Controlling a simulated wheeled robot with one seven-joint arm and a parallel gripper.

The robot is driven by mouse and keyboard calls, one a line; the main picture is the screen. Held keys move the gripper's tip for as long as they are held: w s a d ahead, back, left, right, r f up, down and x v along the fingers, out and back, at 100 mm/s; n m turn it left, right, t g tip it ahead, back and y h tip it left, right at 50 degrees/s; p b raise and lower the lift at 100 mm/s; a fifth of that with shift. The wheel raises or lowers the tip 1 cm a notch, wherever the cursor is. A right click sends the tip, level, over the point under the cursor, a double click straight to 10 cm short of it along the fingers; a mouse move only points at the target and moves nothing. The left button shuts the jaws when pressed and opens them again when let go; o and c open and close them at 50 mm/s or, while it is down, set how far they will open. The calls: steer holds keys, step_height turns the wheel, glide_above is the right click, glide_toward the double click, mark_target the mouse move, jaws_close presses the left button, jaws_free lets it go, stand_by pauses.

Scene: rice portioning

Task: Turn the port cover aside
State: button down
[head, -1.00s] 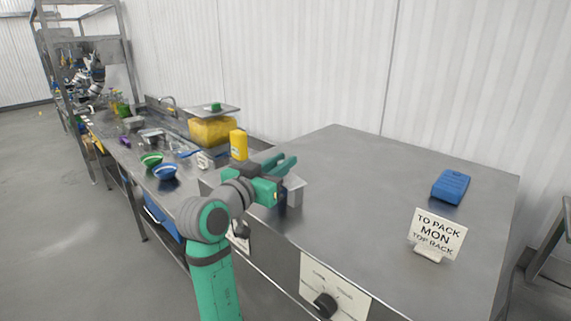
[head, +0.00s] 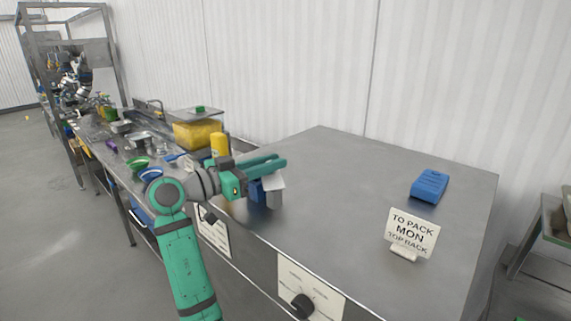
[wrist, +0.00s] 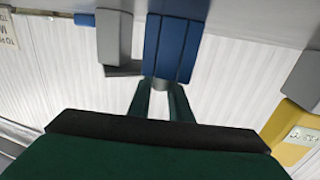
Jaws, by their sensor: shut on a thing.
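A blue upright block, which I take for the port cover (head: 256,190), stands at the near left end of the steel top. A grey post with a pale slanted top (head: 274,193) is right beside it. My gripper (head: 282,161) is above them, its green fingers pointing right in the head view. In the wrist view the blue cover (wrist: 175,48) lies at the fingertips (wrist: 165,88). The fingers are close together around a small grey stub at its edge. The grey post (wrist: 114,38) is to its left there. Any port opening is hidden.
The steel top (head: 340,200) is mostly clear. A blue block (head: 429,186) and a "TO PACK MON" sign (head: 411,236) stand at its right. A yellow bottle (head: 219,144), yellow tub (head: 196,133) and bowls (head: 150,174) are to the left. A knob panel (head: 308,290) is in front.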

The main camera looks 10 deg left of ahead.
steer(key=shift+d, duration=0.15)
stand_by(0.3)
steer(key=c, duration=1.6)
jaws_free()
steer(key=shift+s, duration=0.1)
steer(key=v, duration=1.1)
